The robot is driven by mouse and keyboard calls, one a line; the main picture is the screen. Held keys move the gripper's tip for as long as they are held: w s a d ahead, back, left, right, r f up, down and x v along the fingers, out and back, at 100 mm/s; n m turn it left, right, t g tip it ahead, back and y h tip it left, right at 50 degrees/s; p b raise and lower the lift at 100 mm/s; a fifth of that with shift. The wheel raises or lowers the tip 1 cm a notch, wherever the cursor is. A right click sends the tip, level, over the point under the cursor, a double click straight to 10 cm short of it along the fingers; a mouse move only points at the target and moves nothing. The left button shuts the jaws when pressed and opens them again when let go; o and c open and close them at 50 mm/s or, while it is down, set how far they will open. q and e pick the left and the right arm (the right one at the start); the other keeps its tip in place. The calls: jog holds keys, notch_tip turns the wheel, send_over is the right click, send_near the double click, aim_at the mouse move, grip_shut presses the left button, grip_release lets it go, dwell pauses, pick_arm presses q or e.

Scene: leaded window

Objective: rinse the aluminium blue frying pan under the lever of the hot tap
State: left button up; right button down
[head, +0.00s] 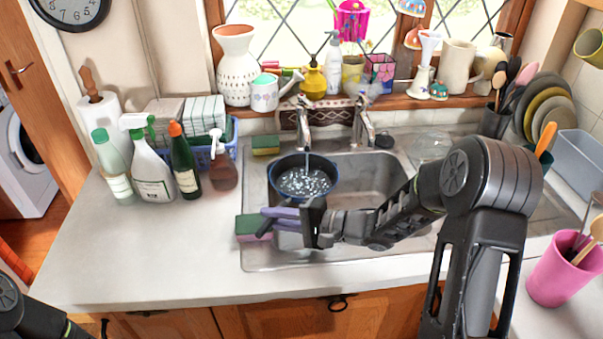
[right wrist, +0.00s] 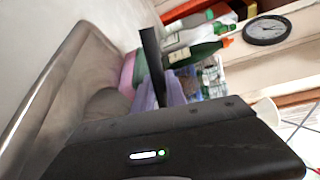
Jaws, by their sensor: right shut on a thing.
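The blue frying pan (head: 275,182) is held over the left part of the sink (head: 385,170), its dark inside wet with bright splashing water. A stream falls into it from the left tap (head: 303,115). A second tap (head: 363,125) stands to its right; I cannot tell from markings which is hot. My right gripper (head: 288,220) is in front of the pan, shut on its handle, which is mostly hidden. In the right wrist view a dark gripper finger (right wrist: 152,65) shows, but not the pan. My left gripper is out of view.
A green-and-pink sponge (head: 252,228) and a lilac item (head: 279,212) lie close by my right gripper. Several bottles (head: 150,165) stand left of the sink. Plates (head: 545,95) and a pink pot (head: 560,272) are at right. The left front counter is clear.

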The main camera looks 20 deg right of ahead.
aim_at(270, 225)
jog(key=shift+s+a+r, duration=0.1)
jog(key=shift+s+a, duration=0.8)
jog(key=shift+s, duration=0.05)
dwell(1.0)
jog(key=shift+s+a+r+p, duration=0.2)
jog(key=shift+r+p, duration=0.25)
jog(key=shift+p, duration=0.25)
jog(key=s+a+r+p, duration=0.2)
jog(key=s+r+p, duration=0.1)
jog(key=shift+s+a+p, duration=0.1)
jog(key=shift+a+p, duration=0.3)
